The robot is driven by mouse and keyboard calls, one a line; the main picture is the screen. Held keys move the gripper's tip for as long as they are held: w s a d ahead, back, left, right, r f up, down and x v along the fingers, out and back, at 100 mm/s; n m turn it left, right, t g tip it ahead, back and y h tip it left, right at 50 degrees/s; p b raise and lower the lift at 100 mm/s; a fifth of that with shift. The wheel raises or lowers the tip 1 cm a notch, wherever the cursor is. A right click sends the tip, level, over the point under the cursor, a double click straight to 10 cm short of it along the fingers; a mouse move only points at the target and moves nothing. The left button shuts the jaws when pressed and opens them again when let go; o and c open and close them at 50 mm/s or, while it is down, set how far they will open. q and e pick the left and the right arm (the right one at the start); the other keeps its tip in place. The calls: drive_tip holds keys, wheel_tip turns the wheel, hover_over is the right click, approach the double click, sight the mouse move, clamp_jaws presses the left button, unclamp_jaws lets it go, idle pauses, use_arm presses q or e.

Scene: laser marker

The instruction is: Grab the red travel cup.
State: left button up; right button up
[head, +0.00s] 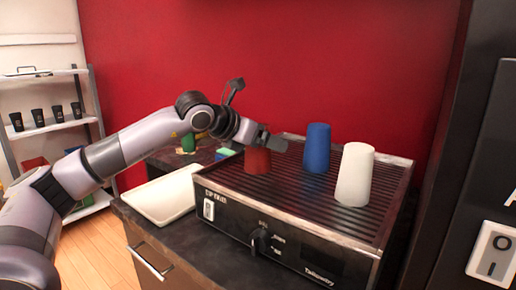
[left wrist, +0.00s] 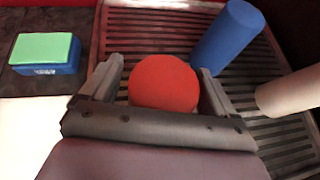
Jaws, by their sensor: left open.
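The red travel cup (head: 257,162) stands on the ribbed top of the machine, at its left side in the head view. My left gripper (head: 272,142) is at the cup's upper part and hides some of it. In the left wrist view the red cup (left wrist: 164,84) shows its round end between the two open fingers of my left gripper (left wrist: 160,88). A narrow gap shows on the cup's left side; on the right the finger is very close, and I cannot tell whether it touches. My right gripper is in neither view.
A blue cup (head: 317,148) and a white cup (head: 355,175) stand right of the red one on the machine (head: 300,215). A white tray (head: 165,198) lies left of the machine. A green and blue sponge (left wrist: 46,54) lies beyond the tray. A red wall rises behind.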

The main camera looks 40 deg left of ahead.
use_arm(q)
drive_tip(key=c, duration=1.1)
drive_tip(key=shift+c, duration=0.2)
drive_tip(key=shift+r, duration=0.1)
